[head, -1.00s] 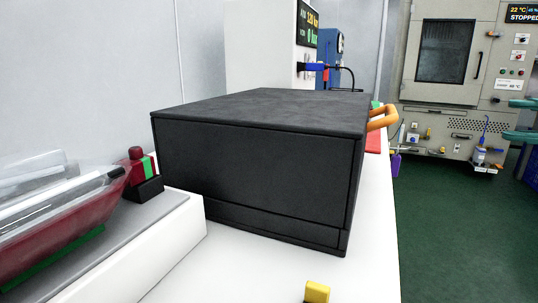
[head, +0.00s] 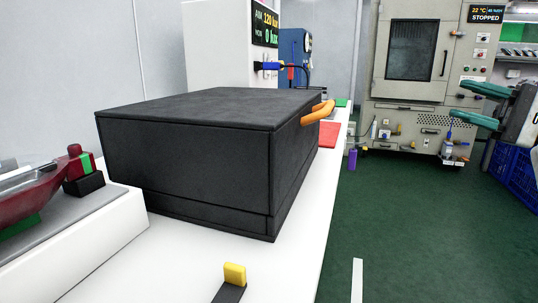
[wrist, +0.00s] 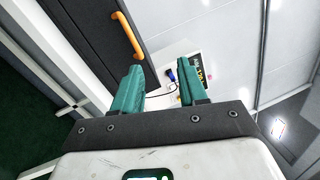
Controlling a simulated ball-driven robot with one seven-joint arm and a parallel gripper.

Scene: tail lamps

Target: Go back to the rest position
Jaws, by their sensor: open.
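My gripper (head: 459,100) is at the right edge of the head view, raised over the green floor side, its two teal fingers pointing left. The wrist view also shows my gripper (wrist: 163,70), with the two fingers apart and nothing between them. A red tail lamp (head: 40,190) lies on a grey-topped white fixture at the left, partly cut off by the frame. A large black box (head: 190,165) stands on the white table (head: 165,260), well apart from my gripper. Its orange handle (head: 318,112) is on the right side.
A beige test chamber (head: 415,60) with a "STOPPED" display stands at the back. A blue crate (head: 515,175) is on the floor at the right. A yellow-topped tab (head: 235,273) stands at the table's front. The green floor (head: 420,220) right of the table is mostly clear.

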